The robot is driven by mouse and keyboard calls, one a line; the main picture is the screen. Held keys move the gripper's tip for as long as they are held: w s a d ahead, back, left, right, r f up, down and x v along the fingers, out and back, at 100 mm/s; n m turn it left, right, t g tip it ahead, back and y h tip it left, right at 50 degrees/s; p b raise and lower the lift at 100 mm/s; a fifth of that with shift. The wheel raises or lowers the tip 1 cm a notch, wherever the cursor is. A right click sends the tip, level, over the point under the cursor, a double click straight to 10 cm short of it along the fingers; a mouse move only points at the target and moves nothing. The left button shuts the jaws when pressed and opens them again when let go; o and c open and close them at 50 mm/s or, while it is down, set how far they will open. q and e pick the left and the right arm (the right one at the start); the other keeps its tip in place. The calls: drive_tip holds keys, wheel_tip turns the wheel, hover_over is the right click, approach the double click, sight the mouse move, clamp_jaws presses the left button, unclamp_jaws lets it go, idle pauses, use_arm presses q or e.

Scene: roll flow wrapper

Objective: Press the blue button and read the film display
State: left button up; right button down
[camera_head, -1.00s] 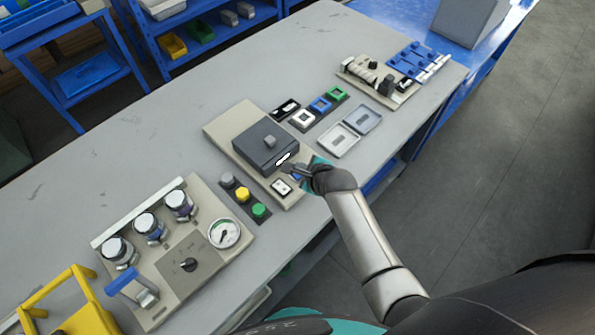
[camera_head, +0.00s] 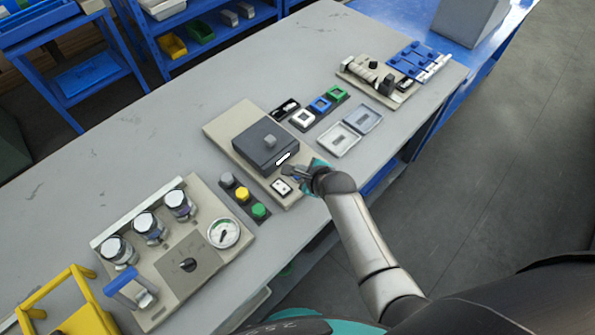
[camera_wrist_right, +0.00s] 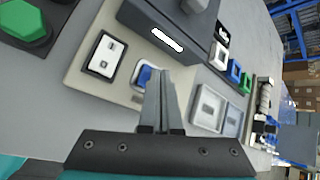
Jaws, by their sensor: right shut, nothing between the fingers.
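The blue button (camera_wrist_right: 143,77) is on the beige panel (camera_wrist_right: 92,84), partly covered by my right gripper (camera_wrist_right: 160,74) in the right wrist view. The shut, empty fingertips are over or beside the button; I cannot tell whether they touch it. In the head view, the right gripper (camera_head: 287,170) hides most of the button. A black-framed white panel (camera_wrist_right: 104,54), possibly the film display, sits left of the button; it also shows in the head view (camera_head: 281,187). Its small markings are too small to read. My left gripper is not in view.
A dark box (camera_head: 264,146) with a white slot stands behind the button. Grey, yellow and green buttons (camera_head: 243,195) lie to the left. Two grey trays (camera_head: 339,139) and a valve panel (camera_head: 188,265) are on the same table. Bare tabletop (camera_head: 150,125) lies behind.

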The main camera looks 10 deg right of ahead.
drive_tip(key=shift+f, duration=0.35)
idle(0.5)
drive_tip(key=shift+r+p, duration=0.9)
wheel_tip(320, 180, up, 5)
drive_tip(key=p, duration=0.5)
drive_tip(key=shift+r+p, duration=0.1)
drive_tip(key=shift+p, duration=0.25)
